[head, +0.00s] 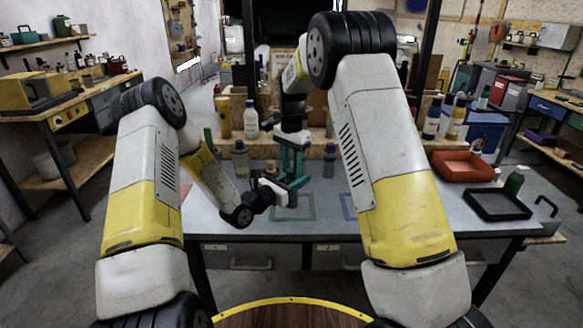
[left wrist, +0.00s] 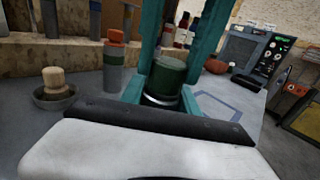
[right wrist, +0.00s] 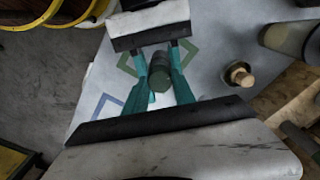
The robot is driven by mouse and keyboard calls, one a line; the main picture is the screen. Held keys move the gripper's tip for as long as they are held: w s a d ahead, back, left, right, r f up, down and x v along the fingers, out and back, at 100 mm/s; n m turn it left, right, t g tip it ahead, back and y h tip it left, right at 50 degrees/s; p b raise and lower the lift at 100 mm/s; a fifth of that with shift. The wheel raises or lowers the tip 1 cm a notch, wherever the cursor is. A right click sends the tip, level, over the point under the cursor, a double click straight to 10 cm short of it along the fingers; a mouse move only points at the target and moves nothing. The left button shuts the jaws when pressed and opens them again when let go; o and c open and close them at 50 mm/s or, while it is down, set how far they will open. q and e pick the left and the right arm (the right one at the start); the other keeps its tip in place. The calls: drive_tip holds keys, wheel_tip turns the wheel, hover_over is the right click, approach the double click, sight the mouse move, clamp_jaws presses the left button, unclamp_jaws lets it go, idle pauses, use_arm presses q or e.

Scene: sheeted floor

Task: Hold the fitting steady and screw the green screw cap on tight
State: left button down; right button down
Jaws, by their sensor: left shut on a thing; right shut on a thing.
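The dark green screw cap (left wrist: 170,76) sits upright on top of the fitting, whose pale metallic band (left wrist: 160,100) shows just below it. The cap also shows from above in the right wrist view (right wrist: 158,82). My right gripper (head: 291,172) comes down from above with its teal fingers shut on the cap's sides. My left gripper (head: 279,194) reaches in low from the left and is shut on the fitting. Most of the fitting is hidden by the fingers and the left gripper's body. How far the cap sits on the thread cannot be told.
A green square outline (head: 293,219) marks the grey bench below the grippers, with a blue outline to its right. Bottles (head: 241,158) stand behind. A wooden knob (left wrist: 54,79) sits in a small dish nearby. A red tray (head: 463,166) and black tray (head: 497,204) lie right.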

drive_tip(key=c, duration=1)
unclamp_jaws()
drive_tip(key=shift+c, duration=0.6)
drive_tip(key=n, duration=0.3)
drive_tip(key=shift+n, duration=0.4)
drive_tip(key=n, duration=1.5)
drive_tip(key=shift+n, duration=0.4)
